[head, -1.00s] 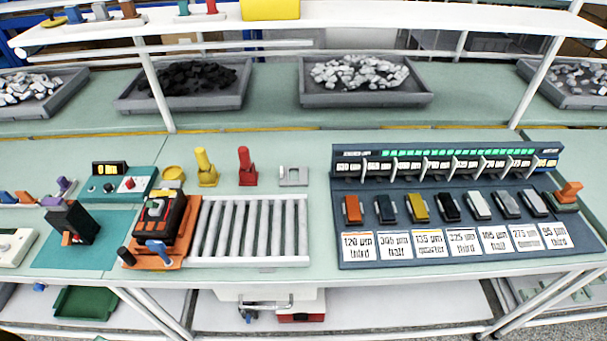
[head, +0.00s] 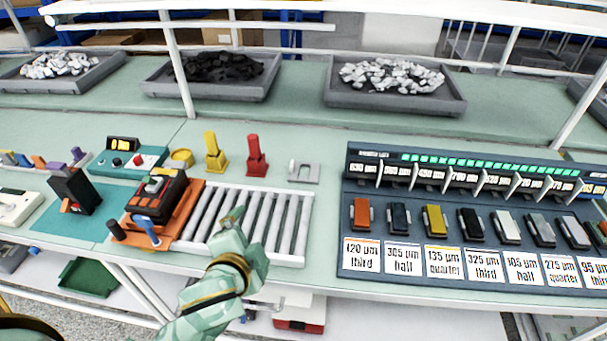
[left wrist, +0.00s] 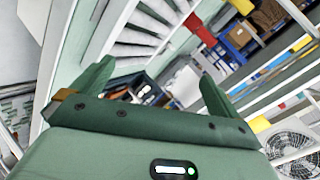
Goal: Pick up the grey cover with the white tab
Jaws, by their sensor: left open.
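A row of small covers with pale tabs lies on the dark blue panel (head: 351,267) on the right in the head view. Toward the right end are a light cover (head: 506,229), a grey cover (head: 541,231) and another grey cover (head: 575,233). Their tabs look pale; I cannot tell which one is white. My left gripper (head: 246,230) is over the front of the roller tray (head: 300,240), well left of the covers. It is open, and the left wrist view shows its spread fingers (left wrist: 155,78) with nothing between them. My right gripper is not in view.
White label cards (head: 407,259) lie in front of the covers. An orange-based device (head: 190,215) stands left of the rollers. Yellow (head: 215,155) and red (head: 256,158) upright pieces and a grey notched block (head: 304,172) stand behind them. White shelf posts (head: 178,70) rise behind.

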